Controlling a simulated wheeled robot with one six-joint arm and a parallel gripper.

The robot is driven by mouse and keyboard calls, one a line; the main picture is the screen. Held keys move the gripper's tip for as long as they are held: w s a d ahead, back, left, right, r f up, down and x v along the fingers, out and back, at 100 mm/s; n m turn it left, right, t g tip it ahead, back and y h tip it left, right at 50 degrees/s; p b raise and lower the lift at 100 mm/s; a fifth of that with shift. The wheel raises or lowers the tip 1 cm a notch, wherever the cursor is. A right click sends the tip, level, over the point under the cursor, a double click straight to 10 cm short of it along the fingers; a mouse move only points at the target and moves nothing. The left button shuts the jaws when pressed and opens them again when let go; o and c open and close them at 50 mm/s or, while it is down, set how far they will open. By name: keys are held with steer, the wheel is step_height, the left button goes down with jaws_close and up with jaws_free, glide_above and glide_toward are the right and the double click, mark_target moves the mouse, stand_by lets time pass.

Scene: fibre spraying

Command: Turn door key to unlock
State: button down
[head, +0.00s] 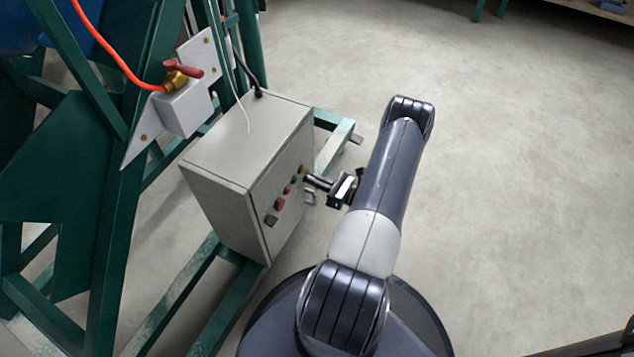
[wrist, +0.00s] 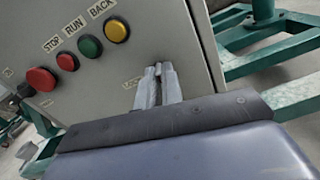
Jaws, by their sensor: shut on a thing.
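The grey control box (head: 225,185) stands on the green frame, its door facing my arm. In the wrist view the door (wrist: 175,40) fills much of the picture. My gripper (wrist: 157,72) is at the door's lower right part, its two fingers close together and pointing at the door. It also shows in the head view (head: 309,197), close to the door's face. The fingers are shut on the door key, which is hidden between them. How far the key is turned cannot be seen.
A red button (wrist: 41,79), a smaller red button (wrist: 67,61), a green button (wrist: 90,46) and a yellow button (wrist: 116,30) lie left of the fingers. The green frame (head: 338,140) runs around the box. Open concrete floor (head: 510,180) lies to the right.

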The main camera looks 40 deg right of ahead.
steer(key=m+b, duration=0.1)
steer(key=m, duration=0.7)
steer(key=m+b, duration=0.1)
steer(key=m, duration=0.3)
steer(key=shift+w+d+f+b, duration=0.1)
steer(key=shift+d+f+b, duration=0.15)
steer(key=shift+f+b, duration=0.1)
stand_by(0.4)
steer(key=c, duration=1.6)
jaws_free()
steer(key=shift+o, duration=0.2)
steer(key=p+v, duration=0.2)
steer(key=v, duration=0.8)
steer(key=shift+s+d, duration=0.2)
steer(key=shift+s, duration=0.15)
steer(key=shift+w, duration=0.1)
